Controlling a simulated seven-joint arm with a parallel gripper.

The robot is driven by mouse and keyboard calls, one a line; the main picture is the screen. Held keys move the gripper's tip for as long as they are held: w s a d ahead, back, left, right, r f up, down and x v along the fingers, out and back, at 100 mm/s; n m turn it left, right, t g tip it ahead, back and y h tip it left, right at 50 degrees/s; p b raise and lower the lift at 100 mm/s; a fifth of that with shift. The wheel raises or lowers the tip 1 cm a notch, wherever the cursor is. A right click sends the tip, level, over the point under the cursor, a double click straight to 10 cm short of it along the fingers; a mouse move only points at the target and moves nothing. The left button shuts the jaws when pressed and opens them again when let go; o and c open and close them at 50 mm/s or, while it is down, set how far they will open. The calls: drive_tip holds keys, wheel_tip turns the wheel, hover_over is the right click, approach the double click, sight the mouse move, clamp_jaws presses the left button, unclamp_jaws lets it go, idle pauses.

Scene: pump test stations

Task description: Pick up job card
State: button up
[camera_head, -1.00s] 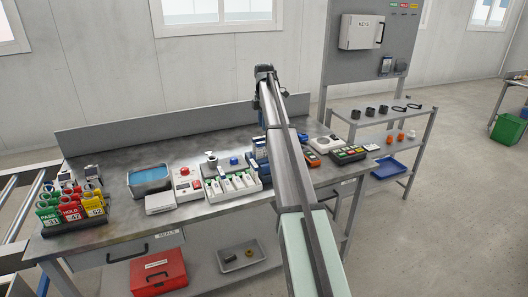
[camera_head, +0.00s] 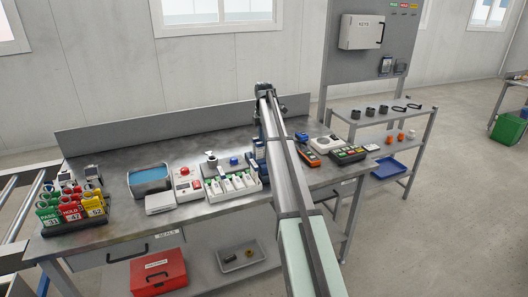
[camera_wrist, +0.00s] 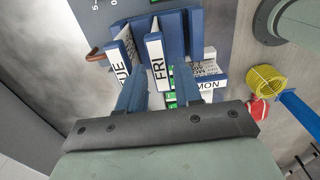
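A blue rack with day-labelled slots (camera_wrist: 176,28) fills the upper middle of the wrist view, with TUE, FRI and MON labels showing. White printed cards (camera_wrist: 208,62) stand in it to the right of the FRI label (camera_wrist: 157,62); I cannot tell which is the job card. My gripper (camera_wrist: 158,84) is open, its two blue fingers pointing at the rack, one on each side of the FRI label's lower end. I cannot tell whether they touch anything. In the head view the rack (camera_head: 262,152) is mostly hidden behind my arm.
A white tray of small boxes (camera_head: 233,192) and a red-button box (camera_head: 185,184) stand left of the rack on the metal bench (camera_head: 125,212). An orange-and-black handheld device (camera_head: 309,155) lies to the right. In the wrist view, a yellow coil (camera_wrist: 267,81) is at the right.

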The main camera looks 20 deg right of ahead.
sight(264, 153)
drive_tip(key=shift+f, duration=2.4)
clamp_jaws()
